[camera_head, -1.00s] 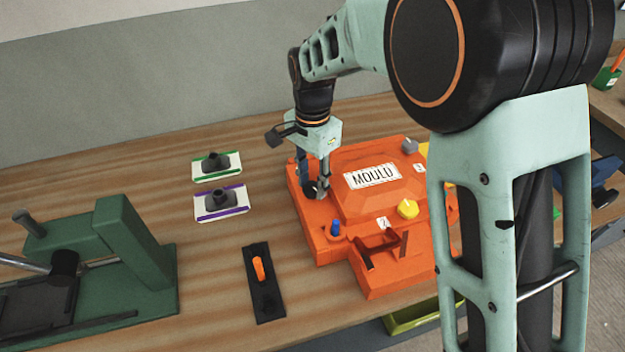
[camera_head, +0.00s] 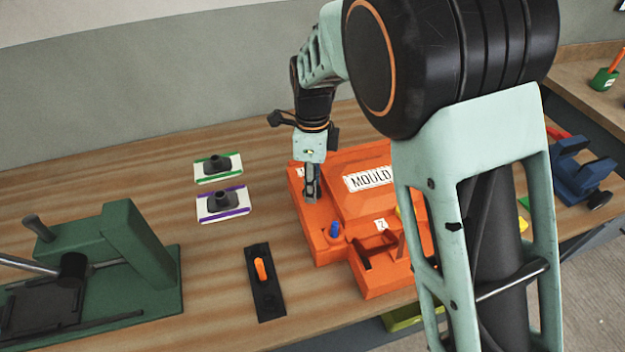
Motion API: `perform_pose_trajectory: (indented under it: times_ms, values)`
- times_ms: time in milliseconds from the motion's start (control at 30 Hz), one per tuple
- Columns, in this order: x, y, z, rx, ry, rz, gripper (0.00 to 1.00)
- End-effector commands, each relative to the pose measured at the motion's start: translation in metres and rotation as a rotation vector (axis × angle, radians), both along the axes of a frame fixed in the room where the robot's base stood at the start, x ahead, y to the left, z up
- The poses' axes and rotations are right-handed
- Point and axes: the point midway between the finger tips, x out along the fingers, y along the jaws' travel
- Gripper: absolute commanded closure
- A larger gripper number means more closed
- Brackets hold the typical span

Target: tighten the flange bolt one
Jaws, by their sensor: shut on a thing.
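The orange mould (camera_head: 320,240) with its "MOULD" plate (camera_head: 369,179) sits on the bench right of centre. My gripper (camera_head: 312,197) points down at the flange on the mould's back left corner. Its fingers are shut on a bolt there, flange bolt one, which they almost fully hide. A small white label (camera_head: 300,172) lies beside the fingers; its number cannot be read. A label marked 2 (camera_head: 381,225) is on the front flange. My arm covers the mould's right side.
A blue pin (camera_head: 335,229) stands on the mould's front left corner. A dark holder with an orange peg (camera_head: 261,269), two cards with dark knobs (camera_head: 222,205) (camera_head: 218,168) and a green press (camera_head: 130,250) are to the left. A blue vice (camera_head: 582,172) is right.

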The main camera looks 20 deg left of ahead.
Motion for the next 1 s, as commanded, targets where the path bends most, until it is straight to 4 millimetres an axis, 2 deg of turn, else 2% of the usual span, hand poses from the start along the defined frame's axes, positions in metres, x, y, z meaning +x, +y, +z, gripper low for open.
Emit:
perform_pose_trajectory:
  times_ms: [600, 1000]
  values:
    - [-0.0002, 0.0009, 0.0036, 0.000, -0.001, -0.579, 0.92]
    - [0.0001, 0.0011, 0.0029, 0.002, -0.002, -0.850, 0.92]
